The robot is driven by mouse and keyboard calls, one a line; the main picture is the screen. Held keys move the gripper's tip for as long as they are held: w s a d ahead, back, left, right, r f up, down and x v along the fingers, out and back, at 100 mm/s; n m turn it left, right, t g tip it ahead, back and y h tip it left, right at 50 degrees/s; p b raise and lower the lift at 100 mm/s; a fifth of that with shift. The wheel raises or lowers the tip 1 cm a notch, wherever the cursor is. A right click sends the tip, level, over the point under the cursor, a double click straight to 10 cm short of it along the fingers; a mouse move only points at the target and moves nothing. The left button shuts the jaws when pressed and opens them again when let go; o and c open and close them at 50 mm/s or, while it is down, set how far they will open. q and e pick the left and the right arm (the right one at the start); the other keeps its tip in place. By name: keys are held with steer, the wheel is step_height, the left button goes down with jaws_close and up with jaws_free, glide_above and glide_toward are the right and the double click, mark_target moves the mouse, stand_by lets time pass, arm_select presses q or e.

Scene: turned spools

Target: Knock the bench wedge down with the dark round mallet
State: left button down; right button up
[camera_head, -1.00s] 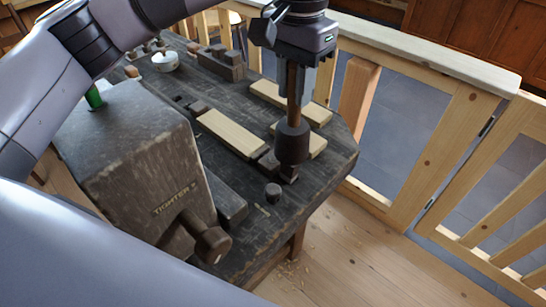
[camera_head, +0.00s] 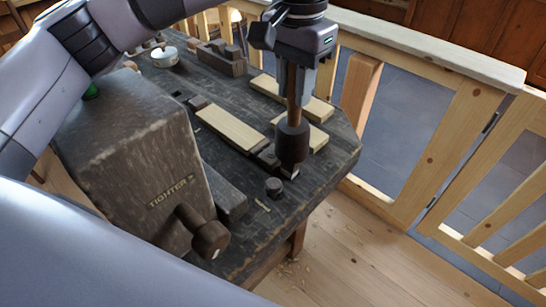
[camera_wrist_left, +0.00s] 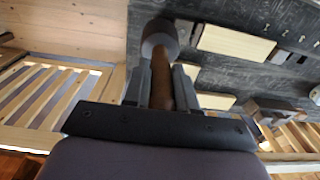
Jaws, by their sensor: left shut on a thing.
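My left gripper (camera_head: 298,88) is shut on the wooden handle of the dark round mallet (camera_head: 292,142). The mallet hangs upright, head down, over the front right end of the bench. The handle and round head also show between the fingers in the left wrist view (camera_wrist_left: 160,42). A small dark block (camera_head: 267,156) lies at the end of a pale board, just left of the mallet head. A pale spot shows at the head's lower edge. The wedge is mostly hidden by the head or not clearly told apart; I cannot tell whether they touch. My right gripper is out of view.
The dark bench (camera_head: 240,245) carries pale boards (camera_head: 230,130), a short dark peg (camera_head: 273,187), a wooden plane (camera_head: 222,60) and a white bowl (camera_head: 165,57). A big vise block (camera_head: 130,150) stands at left. A wooden railing (camera_head: 430,150) runs close behind at right.

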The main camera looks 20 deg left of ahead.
arm_select(q)
steer(key=shift+s+d+f, duration=0.1)
steer(key=shift+f, duration=0.7)
step_height(320, 180, up, 4)
steer(key=shift+f+p, duration=0.25)
steer(key=shift+p, duration=0.95)
